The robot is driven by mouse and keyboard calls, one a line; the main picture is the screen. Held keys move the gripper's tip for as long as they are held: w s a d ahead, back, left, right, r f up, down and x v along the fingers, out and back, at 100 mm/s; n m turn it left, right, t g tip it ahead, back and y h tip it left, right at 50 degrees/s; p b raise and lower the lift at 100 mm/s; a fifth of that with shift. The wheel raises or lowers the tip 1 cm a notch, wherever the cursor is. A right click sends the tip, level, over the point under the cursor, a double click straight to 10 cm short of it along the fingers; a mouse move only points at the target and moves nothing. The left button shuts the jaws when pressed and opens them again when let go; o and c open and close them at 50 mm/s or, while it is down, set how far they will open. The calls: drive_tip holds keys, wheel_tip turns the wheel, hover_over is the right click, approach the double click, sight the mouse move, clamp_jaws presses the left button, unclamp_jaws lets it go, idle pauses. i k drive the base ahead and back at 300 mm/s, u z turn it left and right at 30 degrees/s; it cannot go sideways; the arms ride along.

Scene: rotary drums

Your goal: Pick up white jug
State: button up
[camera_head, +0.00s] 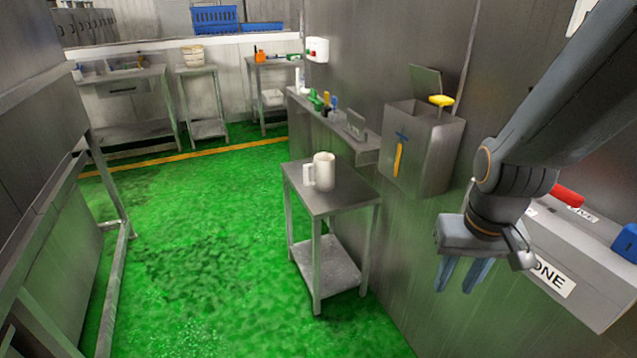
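The white jug (325,172) stands upright on the top of a small metal side table (343,200) near the middle of the view. Its handle points to the left. My gripper (462,277) hangs at the right, pointing down, well apart from the jug and nearer to the camera. Its two blue-grey fingers are apart, with nothing seen between them.
A steel wall box (424,145) and a shelf (343,138) with small items are on the wall behind the table. A grey box (590,262) is at the right. A metal frame (115,260) stands left. Green floor (210,240) is clear between.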

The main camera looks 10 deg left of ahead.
sight(324, 174)
drive_tip(key=k, duration=1.1)
drive_tip(key=u, duration=0.75)
drive_tip(key=i, duration=1.1)
drive_tip(key=z, duration=0.7)
drive_tip(key=i, duration=1)
drive_tip(key=z, duration=0.2)
